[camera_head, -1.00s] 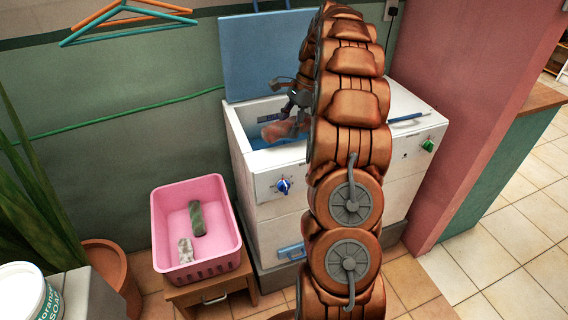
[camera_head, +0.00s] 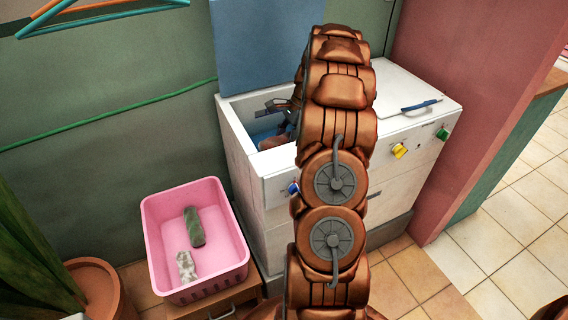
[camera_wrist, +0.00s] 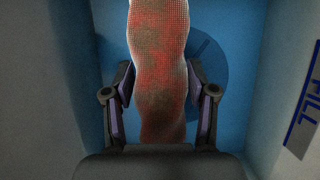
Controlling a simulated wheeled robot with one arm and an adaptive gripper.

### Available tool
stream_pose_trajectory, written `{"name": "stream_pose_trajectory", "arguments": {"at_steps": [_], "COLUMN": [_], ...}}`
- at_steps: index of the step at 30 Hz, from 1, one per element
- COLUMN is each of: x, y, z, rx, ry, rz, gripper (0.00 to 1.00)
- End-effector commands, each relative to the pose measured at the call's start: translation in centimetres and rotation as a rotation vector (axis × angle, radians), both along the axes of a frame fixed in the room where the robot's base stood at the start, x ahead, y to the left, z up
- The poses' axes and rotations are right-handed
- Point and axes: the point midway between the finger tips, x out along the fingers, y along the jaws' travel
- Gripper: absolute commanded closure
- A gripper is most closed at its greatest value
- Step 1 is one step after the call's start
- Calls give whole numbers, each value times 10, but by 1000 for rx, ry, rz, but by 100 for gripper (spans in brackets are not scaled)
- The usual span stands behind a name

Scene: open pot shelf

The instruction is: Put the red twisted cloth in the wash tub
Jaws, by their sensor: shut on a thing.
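The red twisted cloth (camera_wrist: 160,70) hangs between the two fingers of my gripper (camera_wrist: 160,105) in the wrist view, with a finger against each side. The blue inside of the wash tub (camera_wrist: 235,110) lies behind and below it, with a round disc at the bottom. In the head view the white washer's open tub (camera_head: 258,124) shows its blue interior. A reddish part of the cloth (camera_head: 273,142) shows inside the opening, low beside the front wall. My arm hides most of the gripper and the right part of the opening there.
A pink basket (camera_head: 154,240) with a green twisted cloth (camera_head: 194,227) and a pale cloth (camera_head: 187,266) stands left of the washer. The raised blue lid (camera_head: 262,45) is behind the tub. A white closed cover (camera_head: 400,85) lies to the right.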

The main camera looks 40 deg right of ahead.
Motion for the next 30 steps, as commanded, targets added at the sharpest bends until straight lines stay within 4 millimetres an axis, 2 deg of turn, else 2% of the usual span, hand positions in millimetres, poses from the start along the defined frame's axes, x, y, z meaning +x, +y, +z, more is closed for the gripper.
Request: {"name": "stream_pose_trajectory", "arguments": {"at_steps": [5,12,17,24,30], "x": [-2,-3,-2,-1,-1], "y": [-1,-1,-1,-1,-1], "z": [-20,-59,-70,-98,-100], "rx": [2,4,3,1,0], "ry": [2,4,3,2,-1], "rz": [-3,-4,-3,-1,-1], "gripper": [86,86,86,86,86]}}
